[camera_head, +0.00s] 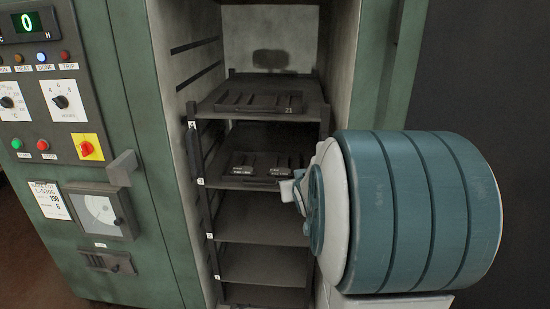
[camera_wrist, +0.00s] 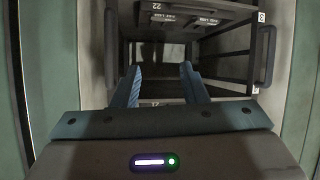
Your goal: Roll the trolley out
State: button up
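The trolley (camera_head: 262,233) is a dark rack with several shelves, standing inside the open green oven (camera_head: 165,120). Its top shelf carries a dark tray of brake shoes (camera_head: 258,101), and the shelf below holds more dark parts (camera_head: 265,165). In the wrist view the trolley's frame (camera_wrist: 236,67) shows ahead of my gripper, with a label 22 near the top. My gripper (camera_wrist: 160,66) has its two blue fingers spread apart, with nothing visibly held between them. They point toward the trolley's front. In the head view my arm hides most of the gripper and the trolley's lower right side.
Dark upright handles stand at the right (camera_wrist: 265,55) and left (camera_wrist: 109,50) of the opening in the wrist view. The oven walls lie close on both sides. A control panel (camera_head: 60,95) with lamps and knobs is at the left. A dark wall (camera_head: 490,80) is at the right.

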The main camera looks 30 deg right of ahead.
jog(key=w+d+f+m+t+h+b, duration=0.1)
jog(key=d+f+t, duration=0.15)
jog(key=d, duration=0.45)
jog(key=w+d+f+t+h+b, duration=0.1)
jog(key=d+f+t+b, duration=0.15)
jog(key=d, duration=0.45)
jog(key=shift+t, duration=0.3)
jog(key=p+x, duration=0.5)
jog(key=x, duration=0.8)
jog(key=shift+w+d+r, duration=0.15)
jog(key=shift+w, duration=0.25)
grip_shut()
